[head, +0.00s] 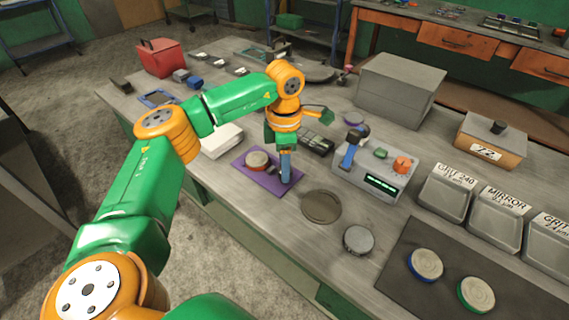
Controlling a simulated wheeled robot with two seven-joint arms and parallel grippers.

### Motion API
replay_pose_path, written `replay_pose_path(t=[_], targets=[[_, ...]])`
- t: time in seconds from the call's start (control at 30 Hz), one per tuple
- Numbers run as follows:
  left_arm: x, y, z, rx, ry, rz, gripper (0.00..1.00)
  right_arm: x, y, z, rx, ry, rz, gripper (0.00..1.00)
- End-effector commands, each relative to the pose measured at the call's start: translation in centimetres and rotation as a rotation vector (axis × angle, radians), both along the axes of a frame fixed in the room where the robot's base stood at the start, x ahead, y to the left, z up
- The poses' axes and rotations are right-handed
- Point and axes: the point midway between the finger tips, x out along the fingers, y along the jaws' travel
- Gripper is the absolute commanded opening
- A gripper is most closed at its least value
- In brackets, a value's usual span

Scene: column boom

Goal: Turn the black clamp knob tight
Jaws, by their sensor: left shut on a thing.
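My left gripper (284,150) comes down from above at a blue upright post (286,170) on a purple base plate (289,186). It is shut on a small part at the post, which looks to be the black clamp knob. The hand hides the knob, so I cannot see how it is turned. A small dark part (271,169) sticks out left of the post, beside a round pale disc (257,160) on the plate. My right gripper is not in view.
Right of the plate stand a grey instrument (376,181) with a lit display and a blue upright piece (352,147) with a black top. A dark round pad (321,206) and a grey round puck (358,239) lie in front. Labelled bins (446,190) stand at right.

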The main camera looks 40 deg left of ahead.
Motion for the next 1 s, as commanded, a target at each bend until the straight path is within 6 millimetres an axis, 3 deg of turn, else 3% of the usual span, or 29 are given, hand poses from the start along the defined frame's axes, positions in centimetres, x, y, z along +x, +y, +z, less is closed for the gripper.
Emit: replay_pose_path(t=[0.37,1.0], targets=[[0.0,-0.1,0.0,-0.002,0.002,-0.166,0.00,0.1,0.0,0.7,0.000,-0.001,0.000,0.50],[0.0,-0.1,0.0,-0.002,0.000,-0.768,0.00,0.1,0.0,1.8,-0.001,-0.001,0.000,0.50]])
